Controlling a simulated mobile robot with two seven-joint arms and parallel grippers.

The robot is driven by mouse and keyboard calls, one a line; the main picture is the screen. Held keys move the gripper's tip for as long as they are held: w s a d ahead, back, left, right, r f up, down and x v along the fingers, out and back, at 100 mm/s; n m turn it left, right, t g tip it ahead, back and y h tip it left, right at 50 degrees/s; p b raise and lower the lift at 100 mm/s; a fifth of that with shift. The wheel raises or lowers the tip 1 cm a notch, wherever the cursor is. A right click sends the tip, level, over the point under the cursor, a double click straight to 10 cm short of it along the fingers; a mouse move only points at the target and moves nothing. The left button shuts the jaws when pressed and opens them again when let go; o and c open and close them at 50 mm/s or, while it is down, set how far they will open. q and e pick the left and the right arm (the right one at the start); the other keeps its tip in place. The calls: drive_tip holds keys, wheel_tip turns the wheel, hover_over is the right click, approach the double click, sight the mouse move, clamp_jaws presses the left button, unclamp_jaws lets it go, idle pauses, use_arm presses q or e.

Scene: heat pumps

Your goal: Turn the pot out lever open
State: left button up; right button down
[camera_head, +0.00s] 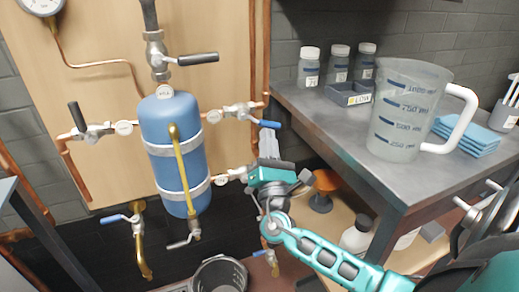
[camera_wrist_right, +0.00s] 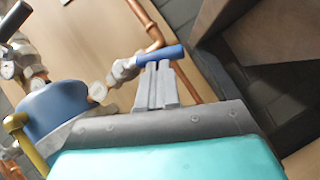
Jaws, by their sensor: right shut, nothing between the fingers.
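The blue tank (camera_head: 172,132) hangs on a wooden panel with pipes and several valves; it also shows in the wrist view (camera_wrist_right: 50,108). A valve with a blue lever (camera_head: 270,124) sits to the tank's upper right; in the wrist view the blue lever (camera_wrist_right: 160,56) lies nearly level, just beyond my fingertips. My right gripper (camera_head: 268,138) is shut and empty, its fingers pointing up at this lever; in the wrist view its fingertips (camera_wrist_right: 158,66) appear against or very near it. I cannot read the round tags, so which lever is the pot out is unclear. My left gripper is not in view.
Black levers sit above (camera_head: 198,58) and left (camera_head: 77,117) of the tank. Another blue lever (camera_head: 111,219) is at lower left. A metal table (camera_head: 330,116) with a measuring jug (camera_head: 402,112) stands at right, close to my right arm. A bucket (camera_head: 219,275) is below.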

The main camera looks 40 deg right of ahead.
drive_tip(key=shift+s+d+r, duration=0.1)
drive_tip(key=shift+d+r, duration=0.6)
drive_tip(key=shift+r, duration=0.1)
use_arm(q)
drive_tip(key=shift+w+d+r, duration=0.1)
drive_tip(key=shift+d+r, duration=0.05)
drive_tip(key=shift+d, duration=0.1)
use_arm(e)
drive_tip(key=shift+d+r, duration=0.2)
use_arm(q)
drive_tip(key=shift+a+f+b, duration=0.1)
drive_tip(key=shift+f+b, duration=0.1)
drive_tip(key=shift+b, duration=0.1)
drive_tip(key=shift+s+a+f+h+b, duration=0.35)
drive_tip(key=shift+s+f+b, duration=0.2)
drive_tip(key=shift+b, duration=0.7)
use_arm(e)
drive_tip(key=s+a+f, duration=0.2)
drive_tip(key=s+f, duration=0.7)
drive_tip(key=shift+a+f, duration=0.35)
drive_tip(key=shift+f, duration=0.05)
